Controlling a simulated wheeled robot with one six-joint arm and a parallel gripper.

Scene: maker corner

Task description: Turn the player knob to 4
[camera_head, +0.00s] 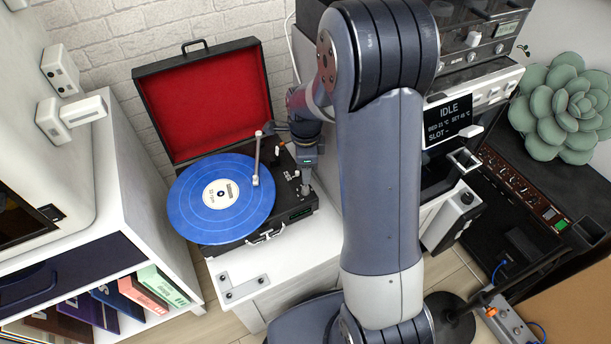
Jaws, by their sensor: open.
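The record player (262,232) stands on a white cabinet with its red-lined lid (212,105) open. A blue record (222,198) lies on its platter, with the tonearm (256,165) reaching over its right edge. My gripper (306,188) points down over the right edge of the deck, close to these controls. It is open, but its fingers are small here. I cannot tell which control is the knob, its setting, or whether the fingers touch it.
My arm fills the middle of the view. A machine with a screen reading IDLE (447,117) stands right of it. A white shelf (140,215) with record sleeves stands left. The cabinet top (290,262) is clear in front.

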